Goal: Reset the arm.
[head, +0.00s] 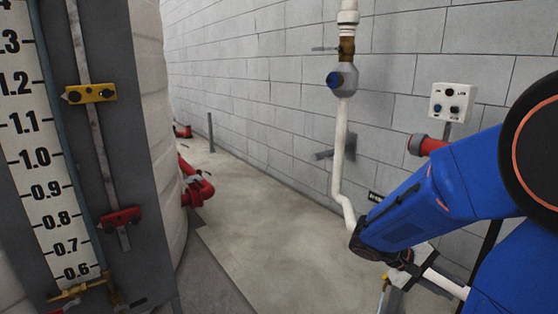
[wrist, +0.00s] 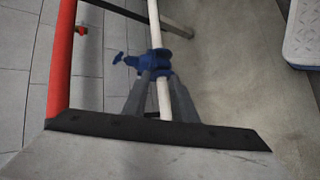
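My arm (head: 425,200) is blue and reaches from the right edge down to the lower right of the head view. In the wrist view, my gripper (wrist: 160,76) shows two grey fingers spread apart, with a gap between them. A white pipe (wrist: 154,30) runs through the picture and shows in that gap. A blue valve (wrist: 157,60) on this pipe appears at the fingertips. I cannot tell whether the fingers touch the valve or pipe. In the head view the fingers are not clear.
A control box (head: 452,102) is on the wall. A gauge board (head: 45,170) and pale tank (head: 155,130) stand left. Open floor (head: 265,240) lies between. A red pipe (wrist: 62,50) is left in the wrist view.

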